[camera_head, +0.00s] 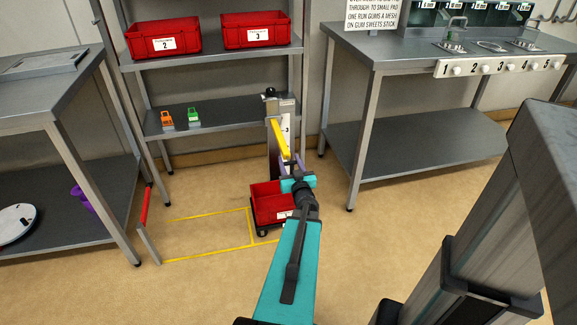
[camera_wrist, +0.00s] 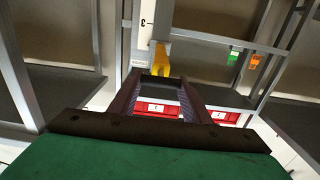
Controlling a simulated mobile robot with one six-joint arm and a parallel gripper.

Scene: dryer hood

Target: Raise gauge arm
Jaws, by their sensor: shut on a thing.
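The yellow gauge arm (camera_head: 279,138) slants down toward me from an upright post (camera_head: 272,150) with a pale scale plate marked 3. My gripper (camera_head: 292,172) is at the near, lower end of the gauge arm, shut on it. In the wrist view, which looks upside down, the yellow gauge arm (camera_wrist: 160,56) shows at the fingertips of my gripper (camera_wrist: 161,77). The head view hides the exact contact between fingers and gauge arm behind my wrist.
A red wheeled bin (camera_head: 265,203) stands on the floor just below my gripper. A shelf rack (camera_head: 220,110) behind holds red bins, an orange clip (camera_head: 167,119) and a green clip (camera_head: 193,115). Steel tables stand left (camera_head: 50,90) and right (camera_head: 410,70). Yellow-lined floor left of the bin is clear.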

